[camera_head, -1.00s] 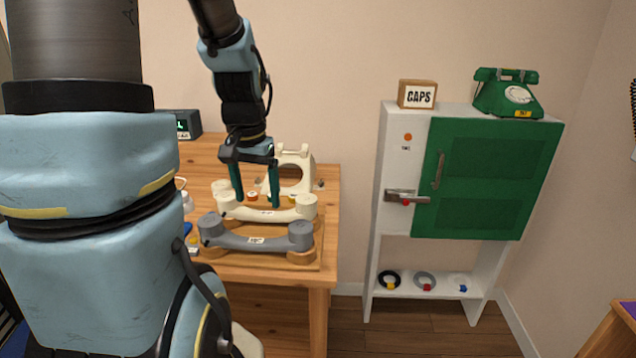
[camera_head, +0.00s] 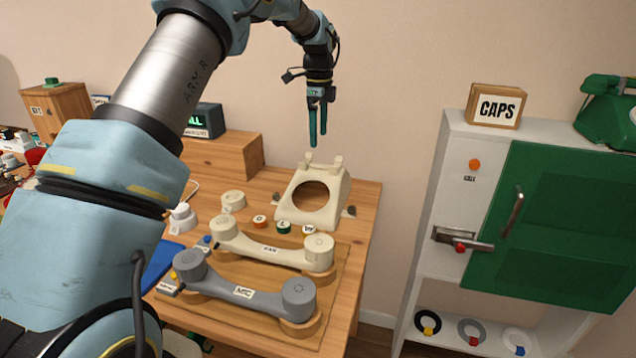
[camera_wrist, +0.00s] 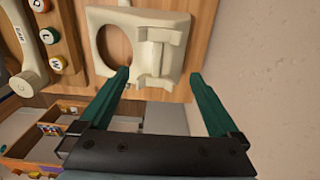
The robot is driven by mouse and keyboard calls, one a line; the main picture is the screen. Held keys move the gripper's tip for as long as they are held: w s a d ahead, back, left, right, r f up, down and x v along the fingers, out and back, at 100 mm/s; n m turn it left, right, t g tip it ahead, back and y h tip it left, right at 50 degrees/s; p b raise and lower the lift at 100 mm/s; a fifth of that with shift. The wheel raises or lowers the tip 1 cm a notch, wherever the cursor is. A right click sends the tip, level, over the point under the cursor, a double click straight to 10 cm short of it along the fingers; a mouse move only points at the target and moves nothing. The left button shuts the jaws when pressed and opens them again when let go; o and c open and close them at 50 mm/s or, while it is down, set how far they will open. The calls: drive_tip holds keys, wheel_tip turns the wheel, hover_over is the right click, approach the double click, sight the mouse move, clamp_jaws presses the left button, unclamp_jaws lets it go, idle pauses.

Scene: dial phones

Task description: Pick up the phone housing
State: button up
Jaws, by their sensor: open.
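The cream phone housing (camera_head: 318,194) stands on the wooden table near its back right edge, with a round hole in its front and cradle prongs on top. In the wrist view the housing (camera_wrist: 150,75) lies ahead of the fingertips, its cradle part roughly between their lines. My gripper (camera_head: 317,140) has dark green fingers pointing down, above the housing and apart from it. In the wrist view my gripper (camera_wrist: 160,78) is open and empty. The gap in depth between fingertips and housing is hard to judge.
A cream handset (camera_head: 270,250) and a grey handset (camera_head: 245,292) lie on wooden rests in front of the housing. Small coloured caps (camera_head: 284,227) sit between. A wall rises close behind. A white cabinet (camera_head: 455,140) with a green door stands right of the table.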

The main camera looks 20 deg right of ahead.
sight(320, 164)
wheel_tip(320, 164, down, 3)
drive_tip(key=shift+s+f, duration=0.1)
drive_tip(key=shift+s+f+p, duration=0.15)
drive_tip(key=shift+f+p, duration=0.45)
drive_tip(key=shift+f, duration=0.75)
drive_tip(key=shift+s+f+p, duration=0.1)
drive_tip(key=shift+f+p, duration=0.5)
drive_tip(key=shift+f, duration=0.75)
drive_tip(key=shift+c, duration=0.2)
clamp_jaws()
